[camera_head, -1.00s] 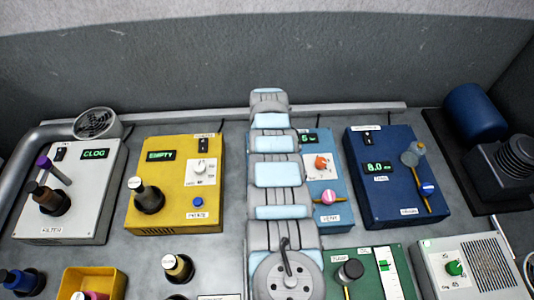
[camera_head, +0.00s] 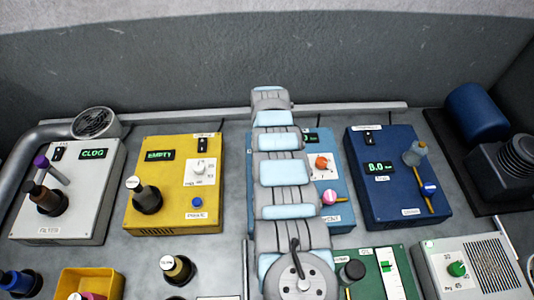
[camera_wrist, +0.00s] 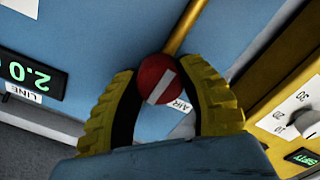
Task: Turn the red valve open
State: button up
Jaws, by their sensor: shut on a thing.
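The red valve (camera_wrist: 158,77) is a round red knob with a white stripe, on a brass pipe against a light-blue box (camera_wrist: 105,40), in the wrist view. An AIR label (camera_wrist: 182,104) is beside it. My gripper (camera_wrist: 160,90) has its two yellow ribbed fingers around the knob, one on each side, shut on it. The white stripe runs diagonally in the picture. In the head view the light-blue box (camera_head: 316,235) is partly covered by my arm, and my gripper and the red valve cannot be made out there.
The box's green display (camera_wrist: 28,75) reads about 2.0, above a LINE label. A yellow box (camera_head: 177,185) stands left of my arm, a dark-blue box (camera_head: 385,200) right. An orange knob (camera_head: 322,162) and a pink valve (camera_head: 331,197) are close to my arm.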

jog(key=shift+f, duration=0.1)
dwell(0.3)
jog(key=o, duration=1.2)
jog(key=shift+r, duration=0.2)
jog(key=shift+r, duration=5.9)
